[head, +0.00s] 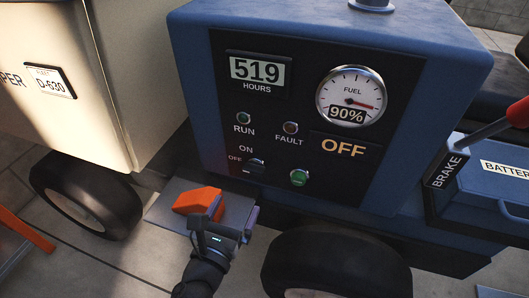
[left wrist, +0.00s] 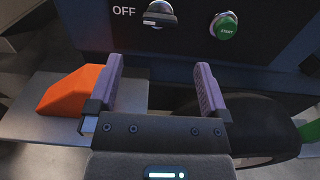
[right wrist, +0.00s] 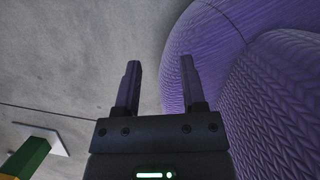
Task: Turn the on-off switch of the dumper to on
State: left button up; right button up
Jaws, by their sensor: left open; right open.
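The dumper's dark control panel (head: 300,115) is on the blue housing in the head view. The black on-off switch knob (head: 254,165) sits low on the panel, with ON printed above it and OFF to its left. The knob also shows in the left wrist view (left wrist: 160,14), ahead of the fingers. The panel's large text reads OFF. My left gripper (head: 226,215) is open and empty, below the switch and apart from it. In the left wrist view its fingers (left wrist: 168,85) stand wide apart. My right gripper (right wrist: 158,80) is open and empty, away from the panel.
A green START button (head: 299,178) is right of the switch. An orange wedge (head: 197,201) lies on a grey step (head: 168,208) beside my left gripper. A black wheel (head: 335,265) is below the panel. A red brake lever (head: 515,115) and blue battery box (head: 498,185) are at right.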

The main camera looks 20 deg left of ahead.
aim_at(252, 173)
pick_arm(q)
jog(key=w+b, duration=0.1)
jog(key=w, duration=0.8)
jog(key=shift+d+f+b, duration=0.1)
jog(key=shift+d+b, duration=0.05)
jog(key=shift+b, duration=0.15)
jog(key=shift+w, duration=0.55)
pick_arm(e)
jog(key=w, duration=0.6)
jog(key=shift+f, duration=0.15)
pick_arm(q)
jog(key=c, duration=1.2)
jog(key=shift+o, duration=0.2)
